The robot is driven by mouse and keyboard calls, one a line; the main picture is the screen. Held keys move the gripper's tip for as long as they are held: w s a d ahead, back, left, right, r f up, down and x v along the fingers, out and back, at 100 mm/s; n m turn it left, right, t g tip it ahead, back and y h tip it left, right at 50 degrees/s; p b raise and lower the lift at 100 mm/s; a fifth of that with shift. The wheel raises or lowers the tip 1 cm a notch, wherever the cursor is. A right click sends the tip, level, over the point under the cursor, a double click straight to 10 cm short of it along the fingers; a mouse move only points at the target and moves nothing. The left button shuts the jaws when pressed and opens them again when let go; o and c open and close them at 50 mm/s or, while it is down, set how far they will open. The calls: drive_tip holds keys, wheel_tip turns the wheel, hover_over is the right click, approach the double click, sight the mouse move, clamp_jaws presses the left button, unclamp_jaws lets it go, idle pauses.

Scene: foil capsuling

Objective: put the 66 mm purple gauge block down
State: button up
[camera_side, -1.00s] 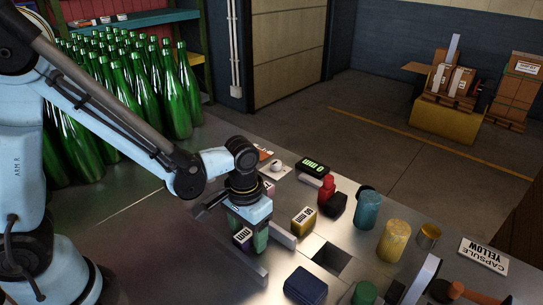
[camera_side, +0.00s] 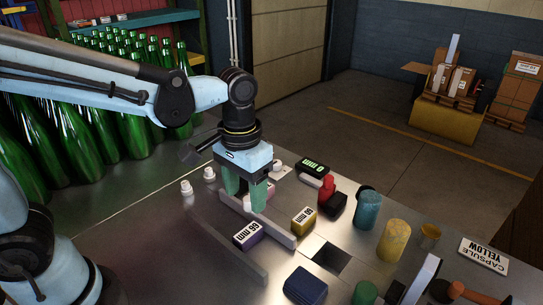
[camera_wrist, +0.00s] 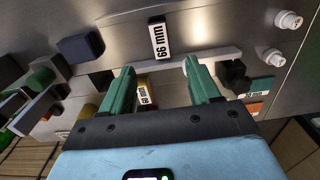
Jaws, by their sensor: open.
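The purple gauge block (camera_side: 248,236), its white label reading 66 mm, lies on the metal bench between two low grey rails, close to the right-hand one. It also shows in the wrist view (camera_wrist: 160,38), beyond my fingertips and apart from them. My gripper (camera_side: 246,192) is open and empty, raised above the bench behind the block, its green fingers pointing down. In the wrist view my two green fingers (camera_wrist: 160,74) stand apart with no block held between them.
The right-hand rail (camera_side: 270,228) and left-hand rail (camera_side: 230,248) flank the block. A yellow labelled block (camera_side: 303,221) stands right of them, near a dark square opening (camera_side: 328,258). A navy block (camera_side: 305,286) lies in front. Green bottles (camera_side: 110,130) crowd the back left.

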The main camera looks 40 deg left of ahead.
drive_tip(key=s+a+r+t, duration=0.2)
drive_tip(key=a+t, duration=0.5)
drive_tip(key=a, duration=0.2)
drive_tip(key=shift+s+a, duration=0.25)
drive_tip(key=shift+s, duration=0.1)
drive_tip(key=shift+o, duration=0.4)
